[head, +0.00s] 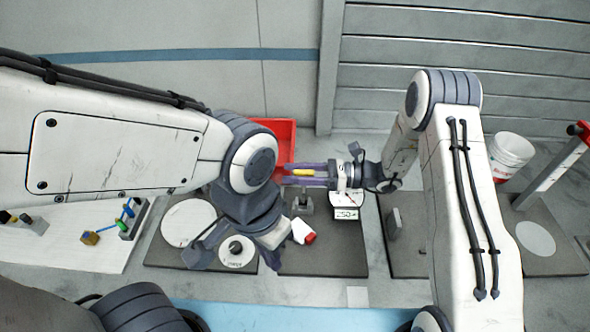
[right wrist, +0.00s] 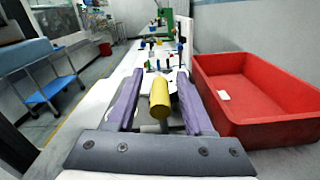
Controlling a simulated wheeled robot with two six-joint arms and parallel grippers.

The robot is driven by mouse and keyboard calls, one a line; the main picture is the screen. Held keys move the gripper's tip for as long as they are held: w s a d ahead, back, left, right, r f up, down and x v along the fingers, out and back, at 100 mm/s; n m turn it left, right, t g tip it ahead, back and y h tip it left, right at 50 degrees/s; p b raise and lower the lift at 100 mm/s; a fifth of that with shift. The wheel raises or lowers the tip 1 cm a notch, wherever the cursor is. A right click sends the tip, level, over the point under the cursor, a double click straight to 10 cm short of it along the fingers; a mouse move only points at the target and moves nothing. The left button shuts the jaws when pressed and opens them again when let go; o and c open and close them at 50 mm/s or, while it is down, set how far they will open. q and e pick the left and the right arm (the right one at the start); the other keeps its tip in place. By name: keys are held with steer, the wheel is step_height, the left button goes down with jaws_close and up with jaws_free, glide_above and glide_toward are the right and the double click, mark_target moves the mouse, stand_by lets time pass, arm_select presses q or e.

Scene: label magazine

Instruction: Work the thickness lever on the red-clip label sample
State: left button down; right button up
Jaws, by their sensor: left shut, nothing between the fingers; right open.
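A yellow cylindrical handle (right wrist: 160,98) on a grey stem, apparently the thickness lever, stands between the fingers of my open right gripper (right wrist: 157,92). In the head view the yellow handle (head: 303,172) shows between the purple fingers of the same gripper (head: 300,174). A small grey device (head: 303,204) is just below, beside a white readout (head: 346,214) showing what looks like 250.
A red bin (head: 276,128) stands behind my grippers and shows at the right of the right wrist view (right wrist: 258,130). A white dial with a black knob (head: 237,251) and a white disc (head: 188,222) lie left. A white bucket (head: 510,155) stands far right.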

jaws_close()
stand_by(1.4)
